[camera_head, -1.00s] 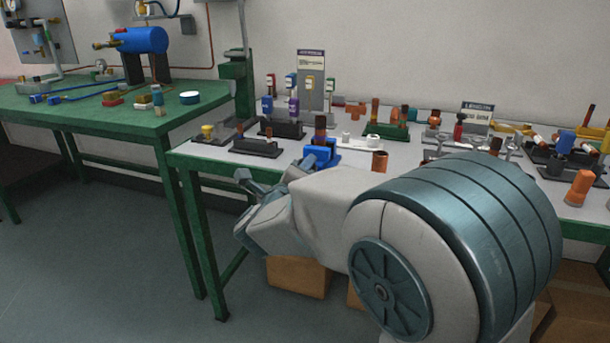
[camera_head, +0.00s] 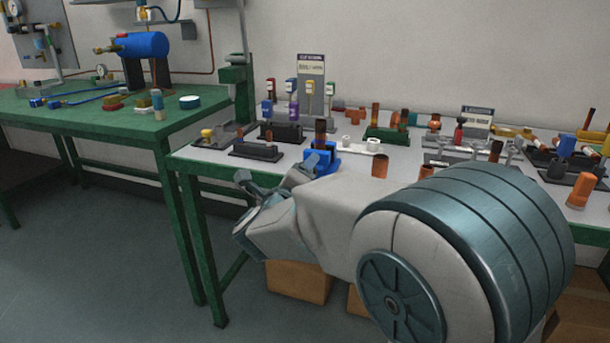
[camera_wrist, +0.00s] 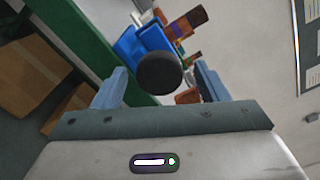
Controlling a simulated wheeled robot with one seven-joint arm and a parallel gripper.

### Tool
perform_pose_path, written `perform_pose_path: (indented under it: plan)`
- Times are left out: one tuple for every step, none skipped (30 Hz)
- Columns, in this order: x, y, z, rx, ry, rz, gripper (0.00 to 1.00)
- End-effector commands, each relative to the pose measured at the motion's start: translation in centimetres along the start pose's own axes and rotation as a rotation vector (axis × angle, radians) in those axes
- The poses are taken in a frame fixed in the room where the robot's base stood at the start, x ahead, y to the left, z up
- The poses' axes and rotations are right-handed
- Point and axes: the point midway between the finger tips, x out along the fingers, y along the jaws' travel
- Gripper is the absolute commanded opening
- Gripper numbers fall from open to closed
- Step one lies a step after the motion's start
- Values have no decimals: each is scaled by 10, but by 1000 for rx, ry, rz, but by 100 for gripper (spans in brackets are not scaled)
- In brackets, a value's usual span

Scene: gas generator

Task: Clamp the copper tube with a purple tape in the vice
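The blue vice (camera_head: 322,160) stands at the table's front edge, and it also shows in the wrist view (camera_wrist: 140,46). A brown copper tube (camera_head: 320,127) stands upright at the vice; its end also shows in the wrist view (camera_wrist: 197,15), with what looks like a purple band beside it. I cannot tell whether the jaws grip it. My gripper (camera_head: 277,172) is in front of the vice, its fingers apart; they also show in the wrist view (camera_wrist: 161,82). A dark round knob (camera_wrist: 158,74) appears between the fingers, apart from both. Part of the vice is hidden by my gripper.
Dark holders (camera_head: 256,150) stand left of the vice, and a short copper tube (camera_head: 380,164) stands to its right. Several fittings crowd the right side of the table. A green bench (camera_head: 90,122) is at the left. Boxes (camera_head: 297,280) lie under the table.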

Motion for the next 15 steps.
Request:
perform_pose_path:
  plan:
    - [0,0,0,-1,0,0,67]
    - [0,0,0,-1,0,0,67]
    - [0,0,0,-1,0,0,67]
    - [0,0,0,-1,0,0,67]
    - [0,0,0,-1,0,0,67]
    - [0,0,0,-1,0,0,67]
    - [0,0,0,-1,0,0,67]
    - [0,0,0,-1,0,1,67]
    - [0,0,0,-2,0,1,67]
    - [0,0,0,-2,0,1,67]
    - [0,0,0,-2,0,1,67]
    - [0,0,0,-2,0,1,67]
    - [0,0,0,-4,0,1,67]
    - [0,0,0,-9,1,1,67]
    - [0,-1,0,-24,1,1,67]
